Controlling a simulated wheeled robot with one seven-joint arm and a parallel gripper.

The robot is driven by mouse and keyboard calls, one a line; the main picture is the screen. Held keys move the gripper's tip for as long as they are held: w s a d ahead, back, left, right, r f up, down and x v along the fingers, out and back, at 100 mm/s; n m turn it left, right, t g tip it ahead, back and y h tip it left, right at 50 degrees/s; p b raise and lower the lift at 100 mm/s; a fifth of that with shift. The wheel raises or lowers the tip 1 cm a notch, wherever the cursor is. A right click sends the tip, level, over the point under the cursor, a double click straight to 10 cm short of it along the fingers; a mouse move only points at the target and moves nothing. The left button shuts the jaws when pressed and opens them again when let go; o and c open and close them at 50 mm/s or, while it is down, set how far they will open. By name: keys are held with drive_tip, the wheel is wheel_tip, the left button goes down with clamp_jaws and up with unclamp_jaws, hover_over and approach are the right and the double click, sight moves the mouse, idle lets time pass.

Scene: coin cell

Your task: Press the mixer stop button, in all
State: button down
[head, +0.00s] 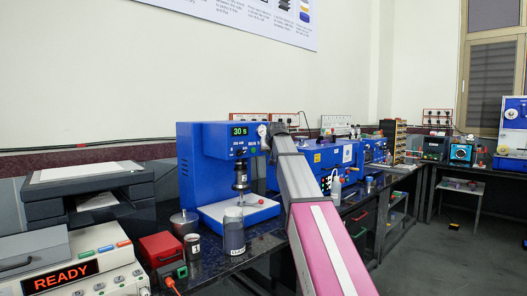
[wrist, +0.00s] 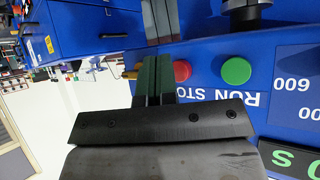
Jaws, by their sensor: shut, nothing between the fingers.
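The mixer (head: 197,165) is a blue bench machine with a green "30 S" display (head: 238,131). In the wrist view its blue front is upside down, with a red button (wrist: 182,71) by the partly hidden "STO" lettering and a green button (wrist: 236,71) by "RUN". My gripper (wrist: 156,60) is shut and empty, its dark fingers just left of the red button in the picture. I cannot tell if the fingertips touch the panel or the button.
A clear jar with dark contents (head: 233,232) and a small can (head: 192,247) stand in front of the mixer. A red box (head: 160,250) and a "READY" device (head: 75,270) are to the left. More blue machines (head: 318,157) stand on the right.

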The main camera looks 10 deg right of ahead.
drive_tip(key=shift+w+a, duration=0.1)
drive_tip(key=shift+w, duration=0.05)
drive_tip(key=shift+w+a, duration=0.15)
drive_tip(key=shift+w, duration=0.05)
drive_tip(key=shift+w+a, duration=0.3)
drive_tip(key=shift+w, duration=0.1)
idle(0.9)
drive_tip(key=shift+s+d, duration=0.1)
drive_tip(key=shift+s, duration=0.05)
drive_tip(key=shift+s+d, duration=0.4)
drive_tip(key=shift+s, duration=0.2)
idle(0.3)
drive_tip(key=shift+s+d, duration=0.75)
drive_tip(key=shift+s, duration=0.25)
drive_tip(key=shift+s+d, duration=0.75)
drive_tip(key=shift+s, duration=0.25)
